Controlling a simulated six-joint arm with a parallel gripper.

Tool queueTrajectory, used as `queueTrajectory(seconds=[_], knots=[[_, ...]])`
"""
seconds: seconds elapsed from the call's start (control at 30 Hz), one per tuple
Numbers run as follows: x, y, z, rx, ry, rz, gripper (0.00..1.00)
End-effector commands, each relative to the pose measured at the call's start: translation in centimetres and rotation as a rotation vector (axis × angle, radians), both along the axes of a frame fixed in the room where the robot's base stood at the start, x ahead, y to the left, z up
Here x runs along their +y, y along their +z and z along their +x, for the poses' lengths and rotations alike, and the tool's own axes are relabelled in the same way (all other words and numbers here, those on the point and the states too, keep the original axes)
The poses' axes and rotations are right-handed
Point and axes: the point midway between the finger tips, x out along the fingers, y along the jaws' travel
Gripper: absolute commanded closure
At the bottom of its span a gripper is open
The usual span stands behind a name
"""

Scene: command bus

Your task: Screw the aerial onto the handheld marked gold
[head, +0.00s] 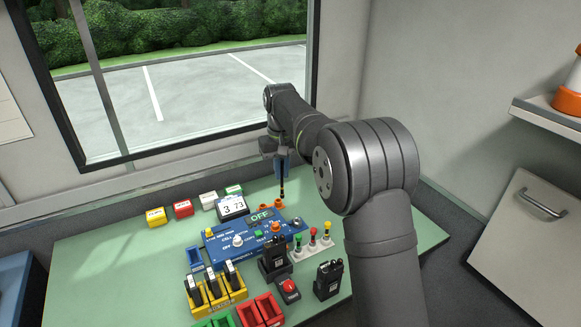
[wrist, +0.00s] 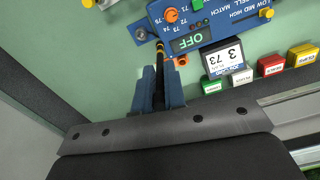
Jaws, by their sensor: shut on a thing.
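My gripper (head: 281,160) is above the back of the table, behind the blue console. Its blue fingers (wrist: 161,76) are shut on a thin black aerial (wrist: 159,48), which hangs down from them in the head view (head: 282,187). A black handheld (head: 274,250) stands upright in front of the console. Another black handheld (head: 328,279) stands to its right. Several more stand in a yellow rack (head: 240,296) at the front left. The gold marking is too small to make out on any of them. No handheld shows in the wrist view.
The blue console (head: 222,243) has knobs and an OFF display. A small display reading 3 73 (head: 232,206) stands behind it. Coloured blocks (head: 183,208) line the back edge. A red button (head: 289,287) and coloured lamps (head: 312,235) stand near the handhelds. The table's left side is clear.

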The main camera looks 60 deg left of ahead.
Motion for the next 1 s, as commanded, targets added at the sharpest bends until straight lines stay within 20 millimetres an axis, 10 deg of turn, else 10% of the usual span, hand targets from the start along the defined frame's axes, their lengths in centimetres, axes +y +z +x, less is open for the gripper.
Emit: queueTrajectory(seconds=[0.5, 1.0], knots=[[-11.1, 3.4, -9.7, 0.0, 0.001, 0.0, 1.0], [-12.8, 2.1, -10.8, 0.0, -0.001, -0.003, 1.0]])
